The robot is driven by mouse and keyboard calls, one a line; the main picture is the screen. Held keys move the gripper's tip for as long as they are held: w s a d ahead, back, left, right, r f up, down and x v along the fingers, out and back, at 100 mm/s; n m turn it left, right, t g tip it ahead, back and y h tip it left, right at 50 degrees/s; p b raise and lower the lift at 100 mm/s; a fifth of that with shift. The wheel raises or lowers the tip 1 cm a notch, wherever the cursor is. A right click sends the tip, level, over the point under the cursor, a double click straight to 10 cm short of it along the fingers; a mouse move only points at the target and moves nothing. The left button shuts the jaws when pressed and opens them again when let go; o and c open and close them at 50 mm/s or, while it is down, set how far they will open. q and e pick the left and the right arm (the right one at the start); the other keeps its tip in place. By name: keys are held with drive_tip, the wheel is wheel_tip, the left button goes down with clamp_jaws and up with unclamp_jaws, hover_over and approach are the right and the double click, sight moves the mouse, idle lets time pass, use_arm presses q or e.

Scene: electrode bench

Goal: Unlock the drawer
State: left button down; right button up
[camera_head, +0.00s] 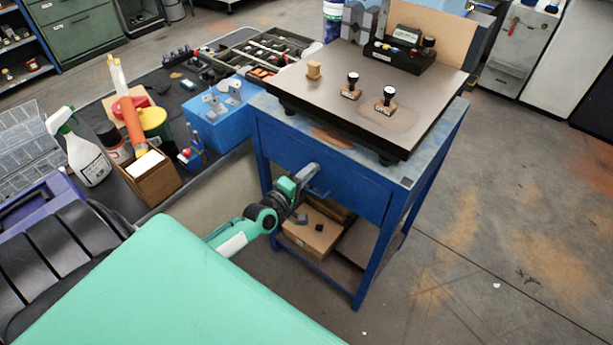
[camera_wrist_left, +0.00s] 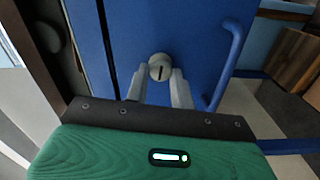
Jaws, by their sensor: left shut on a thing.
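The blue drawer (camera_head: 352,190) is in the front of the blue bench and looks closed. Its front fills the middle of the left wrist view (camera_wrist_left: 195,30). A round silver lock (camera_wrist_left: 159,67) with a dark slot sits on the drawer front. My left gripper (camera_wrist_left: 164,80) has its two grey fingers on either side of this lock, shut on it. In the head view my left gripper (camera_head: 309,172) reaches the drawer front and hides the lock. The blue drawer handle (camera_wrist_left: 230,62) is just right of the fingers. My right gripper is not in view.
The bench's dark top plate (camera_head: 310,105) carries several stamps and a black tray. A cardboard box (camera_head: 312,236) stands on the shelf under the drawer. A cluttered dark table (camera_head: 130,100) lies left of the bench. The floor to the right (camera_head: 500,200) is clear.

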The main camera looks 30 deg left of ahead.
use_arm(q)
drive_tip(key=shift+n, duration=0.7)
drive_tip(key=c, duration=1.2)
unclamp_jaws()
